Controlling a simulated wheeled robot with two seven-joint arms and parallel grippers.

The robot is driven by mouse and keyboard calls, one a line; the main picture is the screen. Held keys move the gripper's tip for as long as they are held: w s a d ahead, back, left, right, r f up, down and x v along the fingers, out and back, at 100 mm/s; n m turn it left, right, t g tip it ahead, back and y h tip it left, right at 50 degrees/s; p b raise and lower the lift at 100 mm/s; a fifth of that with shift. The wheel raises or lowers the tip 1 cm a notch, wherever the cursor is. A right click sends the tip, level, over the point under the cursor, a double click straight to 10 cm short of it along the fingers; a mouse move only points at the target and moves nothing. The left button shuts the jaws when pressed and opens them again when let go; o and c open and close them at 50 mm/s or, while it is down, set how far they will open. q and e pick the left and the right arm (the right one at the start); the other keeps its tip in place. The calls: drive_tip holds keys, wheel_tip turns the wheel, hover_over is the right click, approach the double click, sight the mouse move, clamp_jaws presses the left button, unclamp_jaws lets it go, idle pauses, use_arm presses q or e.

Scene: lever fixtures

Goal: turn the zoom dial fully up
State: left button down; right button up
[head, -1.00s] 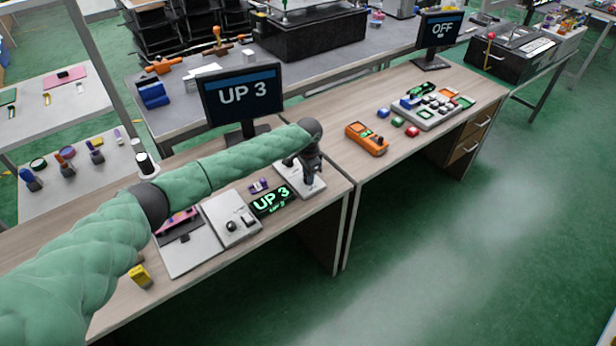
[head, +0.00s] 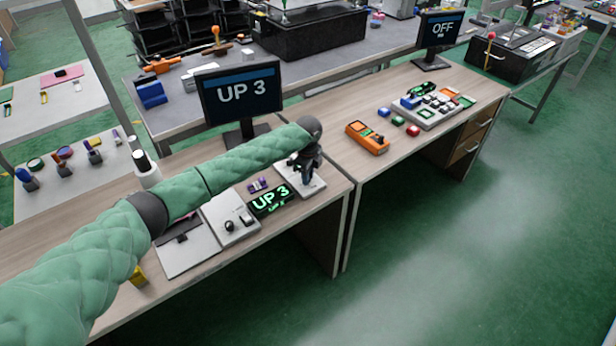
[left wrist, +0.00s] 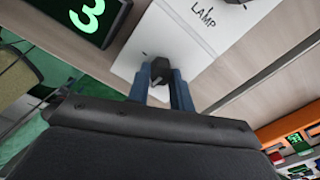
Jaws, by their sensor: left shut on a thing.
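My left gripper (head: 307,176) is over a white plate (head: 317,188) at the right end of the near desk. In the left wrist view its two blue fingers (left wrist: 160,82) are shut on a black knob (left wrist: 159,68) on that plate (left wrist: 180,35). Another dark control (left wrist: 238,1) sits by the word LAMP on the same plate. I cannot read a label for the held knob. A small display (head: 271,201) beside the plate reads UP 3, and so does the monitor (head: 240,93) behind. My right gripper is not in view.
A second white panel (head: 230,217) with a black knob and a switch lies left of the display. A purple item (head: 258,185) lies behind the display. A yellow block (head: 138,277) is partly behind my arm. An orange device (head: 367,138) and a button panel (head: 433,108) are on the right desk.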

use_arm(q)
drive_tip(key=m, duration=0.2)
drive_tip(key=shift+m+b, duration=0.35)
drive_tip(key=shift+m, duration=0.05)
drive_tip(key=m, duration=0.2)
drive_tip(key=shift+a+m+b, duration=0.1)
drive_tip(key=shift+m+b, duration=0.3)
drive_tip(key=m+b, duration=0.3)
drive_tip(key=m, duration=0.7)
drive_tip(key=shift+a, duration=0.2)
drive_tip(key=shift+r+m+b, duration=0.1)
drive_tip(key=shift+m+b, duration=0.25)
drive_tip(key=shift+m, duration=0.45)
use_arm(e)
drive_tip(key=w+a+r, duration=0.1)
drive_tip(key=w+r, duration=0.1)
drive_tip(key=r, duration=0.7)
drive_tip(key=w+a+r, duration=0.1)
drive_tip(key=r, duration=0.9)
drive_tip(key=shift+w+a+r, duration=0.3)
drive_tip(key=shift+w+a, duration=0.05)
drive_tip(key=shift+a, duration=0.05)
use_arm(q)
drive_tip(key=c, duration=1.2)
unclamp_jaws()
drive_tip(key=shift+c, duration=0.2)
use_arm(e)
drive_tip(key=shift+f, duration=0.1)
